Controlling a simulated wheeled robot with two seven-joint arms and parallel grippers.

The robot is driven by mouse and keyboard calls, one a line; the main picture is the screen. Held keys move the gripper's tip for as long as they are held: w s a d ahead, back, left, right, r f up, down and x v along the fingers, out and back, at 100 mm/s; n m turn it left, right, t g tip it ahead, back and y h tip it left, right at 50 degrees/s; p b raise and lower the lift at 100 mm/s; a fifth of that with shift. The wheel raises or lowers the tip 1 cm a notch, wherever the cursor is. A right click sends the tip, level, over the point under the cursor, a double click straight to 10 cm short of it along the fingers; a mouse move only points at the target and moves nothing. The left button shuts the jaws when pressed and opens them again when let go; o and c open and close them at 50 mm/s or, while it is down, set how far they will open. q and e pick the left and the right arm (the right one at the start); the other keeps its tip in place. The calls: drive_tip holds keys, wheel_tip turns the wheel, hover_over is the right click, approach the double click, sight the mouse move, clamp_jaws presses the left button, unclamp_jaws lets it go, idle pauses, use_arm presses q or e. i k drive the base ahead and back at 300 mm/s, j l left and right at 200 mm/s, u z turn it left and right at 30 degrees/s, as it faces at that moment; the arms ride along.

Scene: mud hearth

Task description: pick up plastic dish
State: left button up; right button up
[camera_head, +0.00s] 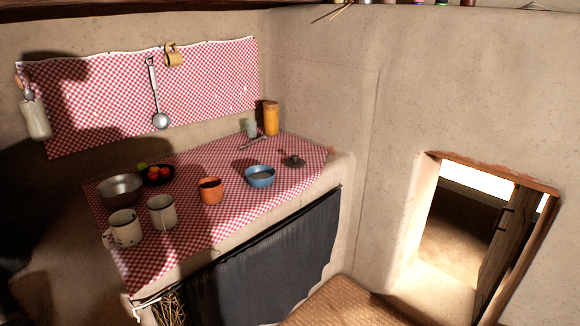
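A small blue dish (260,176) stands upright on the red-checked cloth (225,208) near the front right of the counter. It is the closest match to the plastic dish, though I cannot tell its material for sure. Its inside looks dark and I cannot tell what is in it. A black dish (158,175) holding red and green round items stands at the back left. Neither of my grippers is in view.
An orange cup (210,191), enamel mugs (161,212) and a metal bowl (120,189) stand left of the blue dish. A small dark lid (293,161) lies to its right. A dark curtain (262,262) hangs below the counter. A low opening (470,235) is at right.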

sight(260, 176)
drive_tip(key=i+l, duration=0.2)
drive_tip(key=i, duration=0.15)
drive_tip(key=i+l, duration=0.25)
drive_tip(key=i, duration=0.15)
drive_tip(key=i+l, duration=0.2)
drive_tip(key=i, duration=0.15)
drive_tip(key=i+l, duration=0.15)
drive_tip(key=l, duration=0.2)
drive_tip(key=i+l+u, duration=0.15)
drive_tip(key=l, duration=0.2)
drive_tip(key=i+l, duration=0.15)
drive_tip(key=l, duration=0.2)
drive_tip(key=i+l+u, duration=0.1)
drive_tip(key=l, duration=0.3)
drive_tip(key=i+l+u, duration=0.1)
drive_tip(key=l, duration=0.25)
